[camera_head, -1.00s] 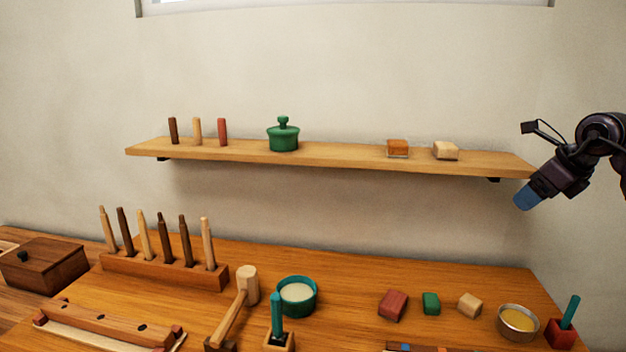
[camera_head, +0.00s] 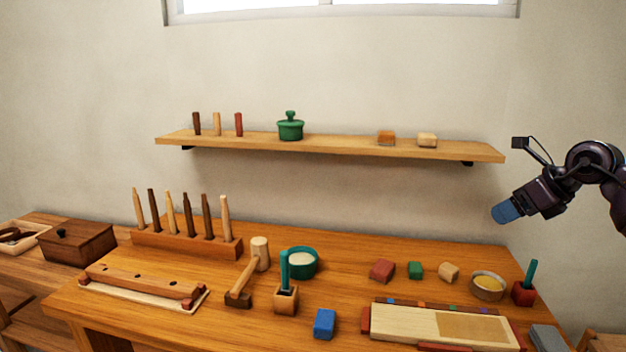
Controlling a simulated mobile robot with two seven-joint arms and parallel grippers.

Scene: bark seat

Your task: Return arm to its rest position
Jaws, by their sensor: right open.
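My right gripper (camera_head: 507,212) shows at the right of the head view, with blue fingertips. It points down and to the left, in the air below the right end of the wall shelf and above the bench's right end. Nothing shows in it, and its jaws are open. Its arm comes in from the right edge. My left gripper is not in view.
The wooden bench (camera_head: 345,262) holds a peg rack (camera_head: 185,243), a mallet (camera_head: 259,256), a teal bowl (camera_head: 302,263), a blue block (camera_head: 324,323) and a tray (camera_head: 400,322). The shelf (camera_head: 350,146) bears a green pot (camera_head: 290,128). The air between shelf and bench is free.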

